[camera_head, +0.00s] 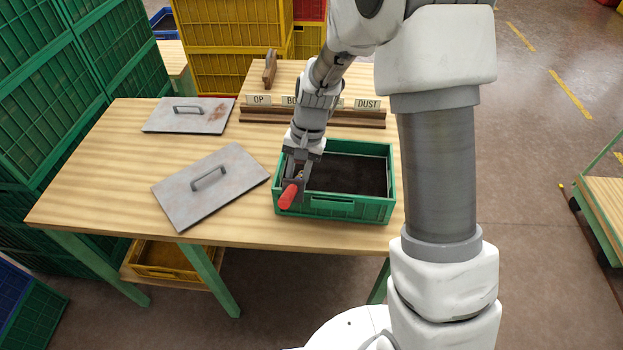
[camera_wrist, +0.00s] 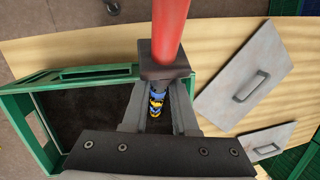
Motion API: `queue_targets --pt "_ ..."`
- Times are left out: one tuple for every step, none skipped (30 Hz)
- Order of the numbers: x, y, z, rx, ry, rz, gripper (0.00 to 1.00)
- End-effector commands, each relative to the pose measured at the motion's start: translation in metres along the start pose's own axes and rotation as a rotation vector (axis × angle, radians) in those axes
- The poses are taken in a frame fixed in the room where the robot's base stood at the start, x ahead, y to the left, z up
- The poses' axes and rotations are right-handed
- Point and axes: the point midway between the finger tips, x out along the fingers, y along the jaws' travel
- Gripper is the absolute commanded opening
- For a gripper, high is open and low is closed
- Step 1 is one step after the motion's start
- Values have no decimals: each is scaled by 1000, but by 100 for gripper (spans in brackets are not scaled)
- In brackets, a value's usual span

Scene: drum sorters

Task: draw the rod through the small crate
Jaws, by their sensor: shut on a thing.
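The small green crate (camera_head: 340,209) stands on the wooden table with a dark, loose-looking fill inside. Its rim also shows at the left of the wrist view (camera_wrist: 85,78). My gripper (camera_head: 295,180) is at the crate's left end and is shut on the rod. The rod's red end (camera_head: 288,197) sticks out toward the camera over the crate's near-left corner. In the wrist view the red part (camera_wrist: 171,30) runs up from a dark block at my fingers (camera_wrist: 160,100). Blue and yellow bands show between the fingers. Whether the rod's far end touches the fill is hidden.
Two grey metal lids with handles lie left of the crate, one near (camera_head: 210,186) and one farther back (camera_head: 188,115). A wooden rack (camera_head: 262,115) with labels, one reading DUST (camera_head: 367,104), stands behind the crate. Stacked green crates (camera_head: 75,90) border the table's left.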

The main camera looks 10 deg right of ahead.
Motion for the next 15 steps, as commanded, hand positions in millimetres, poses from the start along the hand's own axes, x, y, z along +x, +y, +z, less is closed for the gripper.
queue_targets --pt "0 -6 0 -2 1 -1 0" --pt "0 -10 1 -2 1 -1 0" --pt "1 -14 1 -3 1 -1 0" --pt "2 -18 2 -3 1 -1 0" --pt "2 -21 2 -3 1 -1 0" --pt "2 -17 1 3 2 -1 0" --pt "2 -12 0 4 2 -1 0" --pt "1 -9 0 4 2 -1 0" --pt "0 -4 -1 5 2 -1 0" --pt "0 -1 -1 5 2 -1 0" --pt "-1 2 -1 4 2 -1 0" --pt "-2 7 -1 4 2 -1 0" --pt "-2 10 -2 5 2 -1 0" --pt "-3 14 -2 5 2 -1 0" --pt "-4 18 -3 3 3 -1 0"
